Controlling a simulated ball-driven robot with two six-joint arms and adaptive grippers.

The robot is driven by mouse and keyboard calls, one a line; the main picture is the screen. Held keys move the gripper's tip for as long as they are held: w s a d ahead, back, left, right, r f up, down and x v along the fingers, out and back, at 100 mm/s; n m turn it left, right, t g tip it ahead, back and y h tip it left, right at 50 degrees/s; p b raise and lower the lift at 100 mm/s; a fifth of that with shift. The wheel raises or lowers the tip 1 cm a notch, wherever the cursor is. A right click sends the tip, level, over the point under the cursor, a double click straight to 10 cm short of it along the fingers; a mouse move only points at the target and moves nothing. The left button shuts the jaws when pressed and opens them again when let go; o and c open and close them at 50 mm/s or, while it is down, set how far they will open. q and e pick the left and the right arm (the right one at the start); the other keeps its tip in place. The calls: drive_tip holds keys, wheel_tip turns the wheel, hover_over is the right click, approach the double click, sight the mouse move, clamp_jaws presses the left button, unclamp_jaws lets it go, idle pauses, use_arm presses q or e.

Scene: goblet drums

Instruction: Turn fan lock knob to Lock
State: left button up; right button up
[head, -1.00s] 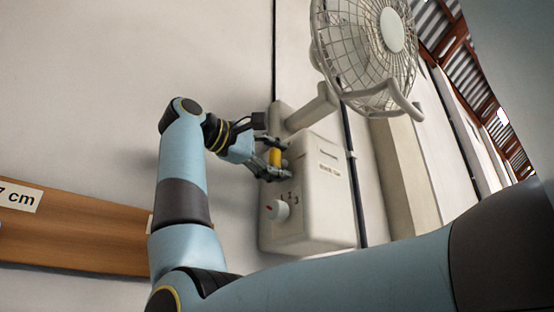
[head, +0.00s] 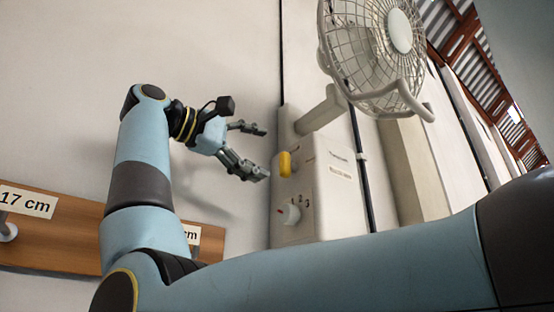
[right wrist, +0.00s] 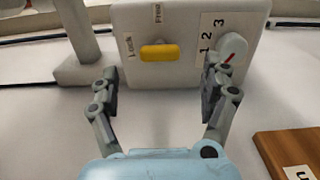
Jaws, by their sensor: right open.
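The yellow fan lock knob (head: 285,163) is on the face of the white wall-mounted control box (head: 325,205). In the right wrist view the yellow knob (right wrist: 160,52) lies lengthwise across the picture, its left end toward the "Lock" label (right wrist: 129,48). The "Free" label (right wrist: 158,14) is above it. My right gripper (head: 262,152) is open and empty, a little off the box to the left of the knob. In the right wrist view its fingers (right wrist: 160,80) are spread on both sides below the knob, clear of it. My left gripper is not in view.
A white speed dial (head: 291,214) with a red mark and numbers sits below the knob. The white caged fan (head: 375,50) stands out above the box on a bracket. A wooden board (head: 50,235) with size labels is on the wall at the left.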

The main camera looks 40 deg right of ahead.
drive_tip(key=a, duration=0.3)
drive_tip(key=shift+w+a, duration=0.25)
drive_tip(key=shift+a, duration=0.15)
